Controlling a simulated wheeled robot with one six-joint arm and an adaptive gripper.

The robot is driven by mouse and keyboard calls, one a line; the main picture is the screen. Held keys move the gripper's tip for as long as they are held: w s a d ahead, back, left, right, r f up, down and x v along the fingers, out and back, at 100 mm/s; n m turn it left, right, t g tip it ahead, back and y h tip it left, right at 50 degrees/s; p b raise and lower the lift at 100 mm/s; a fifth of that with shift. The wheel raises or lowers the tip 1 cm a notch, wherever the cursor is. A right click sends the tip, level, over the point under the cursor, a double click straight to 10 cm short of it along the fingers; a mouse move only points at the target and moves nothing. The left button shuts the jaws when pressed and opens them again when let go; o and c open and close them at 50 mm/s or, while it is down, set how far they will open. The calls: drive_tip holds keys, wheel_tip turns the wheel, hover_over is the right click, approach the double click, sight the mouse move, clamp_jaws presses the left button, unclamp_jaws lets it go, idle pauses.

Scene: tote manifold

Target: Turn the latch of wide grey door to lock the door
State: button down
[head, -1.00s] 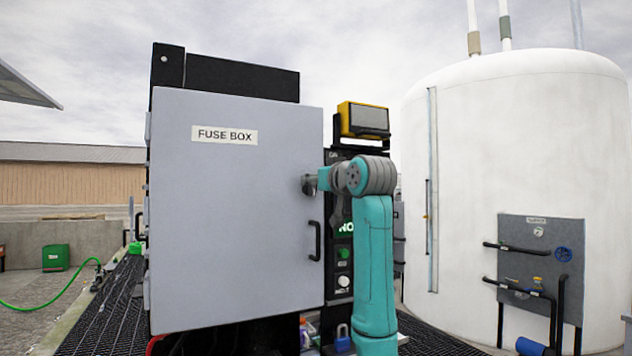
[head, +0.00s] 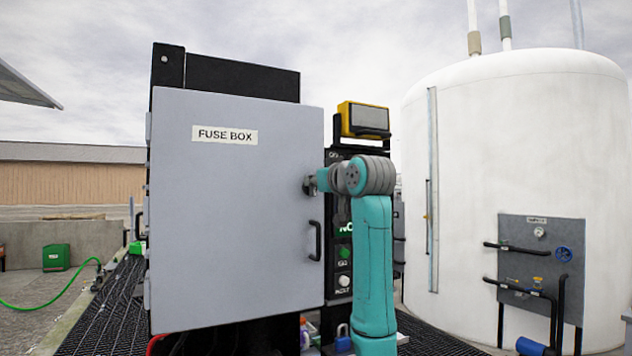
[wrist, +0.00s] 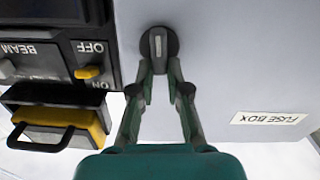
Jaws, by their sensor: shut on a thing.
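The wide grey door (head: 235,215) labelled FUSE BOX stands closed or nearly closed on its black cabinet. Its latch is a round dark knob with a lighter raised bar, near the door's right edge in the head view (head: 308,185). In the wrist view the latch (wrist: 158,43) is at the top middle, its bar lying along the picture's vertical. My gripper (wrist: 160,72) reaches the latch, its fingertips closed on the bar. In the head view my gripper (head: 315,182) is small and partly hides the latch. A black door handle (head: 316,241) sits below it.
A black control panel (head: 343,262) with buttons stands right of the door, behind my arm. A yellow lamp (head: 364,119) is mounted above it. In the wrist view an orange switch (wrist: 88,73) sits left of the latch. A white tank (head: 520,150) stands further right.

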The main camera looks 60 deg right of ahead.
drive_tip(key=shift+w+a+f+n, duration=0.15)
drive_tip(key=shift+a+f+n, duration=0.15)
drive_tip(key=shift+n, duration=2.45)
drive_tip(key=shift+w+a+f+n, duration=0.2)
drive_tip(key=shift+f+n, duration=0.15)
drive_tip(key=shift+n, duration=2.35)
drive_tip(key=shift+w+a+f+n, duration=0.15)
drive_tip(key=shift+a+f+n, duration=0.15)
drive_tip(key=shift+n, duration=2.45)
drive_tip(key=shift+n, duration=0.3)
drive_tip(key=c, duration=1.1)
unclamp_jaws()
drive_tip(key=shift+c, duration=0.2)
